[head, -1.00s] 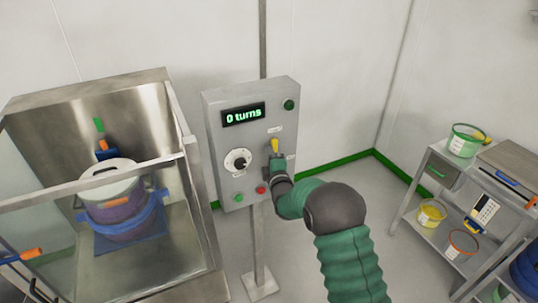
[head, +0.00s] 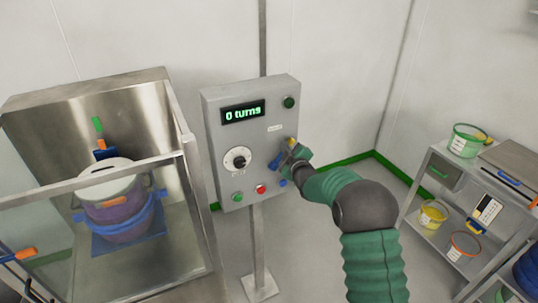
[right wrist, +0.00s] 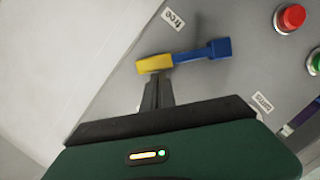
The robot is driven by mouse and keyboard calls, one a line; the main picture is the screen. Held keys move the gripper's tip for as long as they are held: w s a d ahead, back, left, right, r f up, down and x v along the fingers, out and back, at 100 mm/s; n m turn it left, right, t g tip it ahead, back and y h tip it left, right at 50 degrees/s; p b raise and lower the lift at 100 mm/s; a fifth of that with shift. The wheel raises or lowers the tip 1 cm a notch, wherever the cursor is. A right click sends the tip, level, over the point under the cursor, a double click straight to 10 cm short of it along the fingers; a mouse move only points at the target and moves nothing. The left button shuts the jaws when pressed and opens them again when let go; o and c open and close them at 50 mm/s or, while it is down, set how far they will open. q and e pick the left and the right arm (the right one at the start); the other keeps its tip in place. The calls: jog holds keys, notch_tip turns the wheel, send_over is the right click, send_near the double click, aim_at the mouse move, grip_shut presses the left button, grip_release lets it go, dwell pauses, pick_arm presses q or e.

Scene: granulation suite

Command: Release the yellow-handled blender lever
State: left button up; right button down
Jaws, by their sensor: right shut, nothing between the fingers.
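The blender lever has a yellow handle (right wrist: 153,64) and a blue arm (right wrist: 203,52). In the right wrist view the handle points left, just below the "free" label (right wrist: 172,20). In the head view the yellow handle (head: 291,143) shows only partly behind my right gripper (head: 289,154), on the right side of the grey control panel (head: 225,180). My right gripper is shut and empty. In the right wrist view its fingertips (right wrist: 159,82) are at the lower side of the yellow handle; I cannot tell whether they touch it.
The panel bears a display (head: 243,114) reading "0 turns", a dial (head: 237,159), a red button (head: 261,189) and green buttons. A clear-walled enclosure with a lidded drum (head: 110,190) stands left. A shelf cart with buckets (head: 467,140) stands right.

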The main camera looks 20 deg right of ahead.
jog(key=d+f+m, duration=0.1)
jog(key=d, duration=0.1)
jog(key=d+f+m+y, duration=0.1)
jog(key=shift+d+f+m, duration=0.15)
jog(key=shift+d+m, duration=0.2)
jog(key=shift+m, duration=0.05)
jog(key=shift+f, duration=0.1)
dwell(0.4)
